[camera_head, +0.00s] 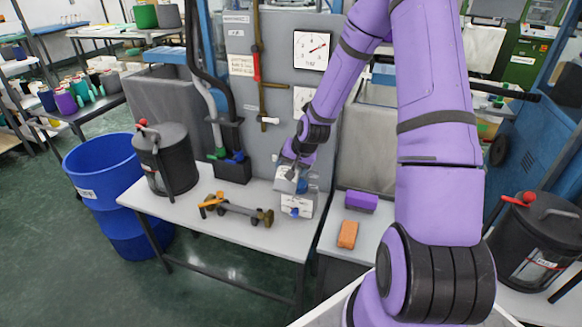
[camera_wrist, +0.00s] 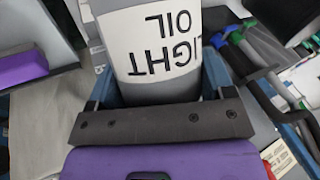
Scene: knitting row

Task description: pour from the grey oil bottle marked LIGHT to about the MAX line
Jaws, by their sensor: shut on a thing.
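The grey oil bottle (camera_wrist: 160,90) is between my gripper's blue fingers in the wrist view. Its white label reads "LIGHT OIL" upside down, with the first letter partly cut off. In the head view my gripper (camera_head: 291,176) holds the bottle (camera_head: 284,184) low over the back right of the grey table. The bottle looks tilted there, but its mouth cannot be made out. A small pale box with blue parts (camera_head: 297,207) stands on the table just below it. I cannot tell whether they touch. No MAX line or oil level is legible.
Purple (camera_head: 361,201) and orange (camera_head: 347,234) blocks lie to the right. A grey panel rises behind.

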